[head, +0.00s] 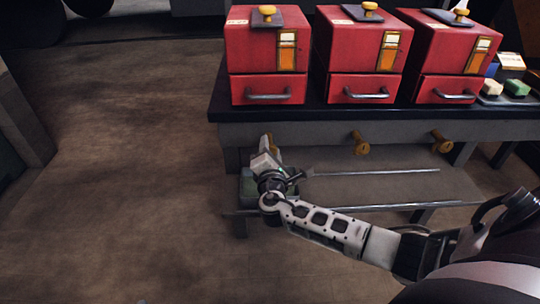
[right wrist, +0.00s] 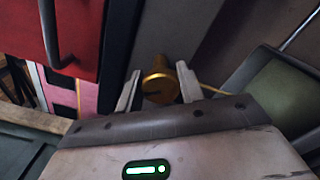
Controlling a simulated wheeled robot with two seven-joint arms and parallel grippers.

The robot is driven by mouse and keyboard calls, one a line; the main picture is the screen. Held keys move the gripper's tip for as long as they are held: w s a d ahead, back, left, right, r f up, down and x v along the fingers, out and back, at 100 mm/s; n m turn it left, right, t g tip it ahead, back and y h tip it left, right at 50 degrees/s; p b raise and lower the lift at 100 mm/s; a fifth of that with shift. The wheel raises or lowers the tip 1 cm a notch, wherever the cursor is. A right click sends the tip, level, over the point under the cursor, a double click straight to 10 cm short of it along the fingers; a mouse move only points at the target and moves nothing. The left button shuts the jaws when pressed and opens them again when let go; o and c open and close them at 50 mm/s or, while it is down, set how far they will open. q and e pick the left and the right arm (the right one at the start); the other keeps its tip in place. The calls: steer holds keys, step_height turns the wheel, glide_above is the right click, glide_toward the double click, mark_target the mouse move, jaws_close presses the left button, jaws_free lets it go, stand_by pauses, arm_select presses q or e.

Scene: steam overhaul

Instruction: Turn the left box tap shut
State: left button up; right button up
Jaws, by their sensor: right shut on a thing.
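Three red boxes stand in a row on the dark bench (head: 375,113), and below them brass taps sit on the bench's front. The left red box (head: 266,48) has a drawer with a metal handle (head: 268,97). My right gripper (head: 267,150) is at the bench front below this box and hides most of its tap in the head view. In the right wrist view, the left box tap (right wrist: 157,85) is a round brass knob between the two fingers, and the gripper is shut on it. My left gripper is in neither view.
The middle tap (head: 360,144) and right tap (head: 442,141) stick out farther along the bench front. A lower shelf with metal rails (head: 385,206) lies beneath, with a green-topped thing (right wrist: 285,105) near my gripper. The floor (head: 120,150) at left is clear.

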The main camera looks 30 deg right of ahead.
steer(key=shift+f+m+b, duration=0.3)
steer(key=shift+m+b, duration=0.4)
steer(key=shift+m, duration=0.3)
steer(key=shift+m+b, duration=0.65)
steer(key=shift+m, duration=0.25)
steer(key=shift+m+b, duration=0.75)
steer(key=shift+m, duration=0.25)
steer(key=shift+m+b, duration=0.4)
steer(key=shift+m, duration=0.2)
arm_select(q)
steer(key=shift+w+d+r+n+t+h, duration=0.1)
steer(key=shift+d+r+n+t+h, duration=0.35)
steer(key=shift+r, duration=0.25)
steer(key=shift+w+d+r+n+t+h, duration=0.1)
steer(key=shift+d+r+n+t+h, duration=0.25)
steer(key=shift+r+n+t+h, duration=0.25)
arm_select(e)
steer(key=shift+r, duration=0.1)
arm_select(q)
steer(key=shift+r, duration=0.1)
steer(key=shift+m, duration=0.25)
arm_select(e)
steer(key=o, duration=0.9)
steer(key=shift+s, duration=0.1)
